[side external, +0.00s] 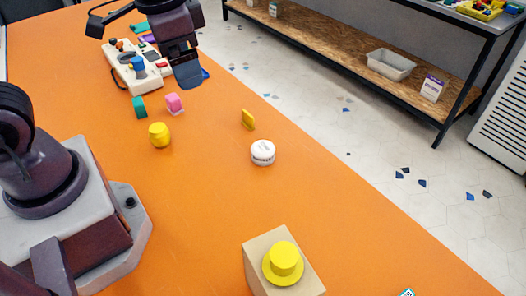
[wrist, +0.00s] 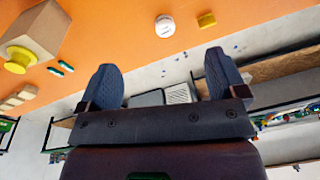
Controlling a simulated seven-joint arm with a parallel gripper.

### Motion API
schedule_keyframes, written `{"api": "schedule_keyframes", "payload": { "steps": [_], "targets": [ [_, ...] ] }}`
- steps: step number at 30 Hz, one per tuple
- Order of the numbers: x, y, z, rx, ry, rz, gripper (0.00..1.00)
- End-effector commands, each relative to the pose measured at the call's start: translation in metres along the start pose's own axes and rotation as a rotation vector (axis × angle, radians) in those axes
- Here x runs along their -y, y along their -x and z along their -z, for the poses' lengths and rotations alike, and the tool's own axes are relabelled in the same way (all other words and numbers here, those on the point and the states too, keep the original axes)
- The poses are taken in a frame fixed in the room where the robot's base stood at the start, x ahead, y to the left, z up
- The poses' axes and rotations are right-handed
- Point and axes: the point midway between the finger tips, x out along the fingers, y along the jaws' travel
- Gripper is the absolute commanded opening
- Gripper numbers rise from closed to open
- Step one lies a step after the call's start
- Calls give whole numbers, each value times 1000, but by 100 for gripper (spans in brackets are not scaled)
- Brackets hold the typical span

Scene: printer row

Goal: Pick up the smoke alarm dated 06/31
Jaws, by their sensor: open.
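A small white round smoke alarm (side external: 262,152) lies on the orange table right of centre in the side external view. Dark print shows on its side, but the date is too small to read. It also shows near the top middle of the wrist view (wrist: 165,26). My gripper (side external: 188,76) is above the table's far part, up and left of the alarm and apart from it. In the wrist view the two dark fingers of my gripper (wrist: 163,62) are spread wide with nothing between them.
A yellow block (side external: 248,119) stands close behind the alarm. A yellow pot (side external: 159,134), pink block (side external: 174,103) and green block (side external: 139,106) stand to the left. A tan box (side external: 265,248) with a yellow hat-shaped piece (side external: 283,262) is in front. Table around the alarm is clear.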

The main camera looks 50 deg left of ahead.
Motion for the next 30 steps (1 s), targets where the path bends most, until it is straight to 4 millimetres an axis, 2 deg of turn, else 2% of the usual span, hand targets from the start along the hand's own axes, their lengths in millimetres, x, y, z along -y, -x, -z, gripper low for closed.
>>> {"api": "schedule_keyframes", "payload": {
  "steps": [1,6,12,16,18,22,26,30],
  "targets": [
    [-1,-16,12,46,-76,-3,90],
    [-5,-67,48,146,-384,-21,90],
    [-13,-132,83,210,-797,-68,90],
    [-18,-167,104,209,-1085,-94,90],
    [-18,-175,115,191,-1219,-92,90],
    [-15,-170,134,149,-1405,-62,90],
    [-14,-171,135,141,-1513,-60,90],
    [-14,-184,132,144,-1544,-66,90]
  ]
}}
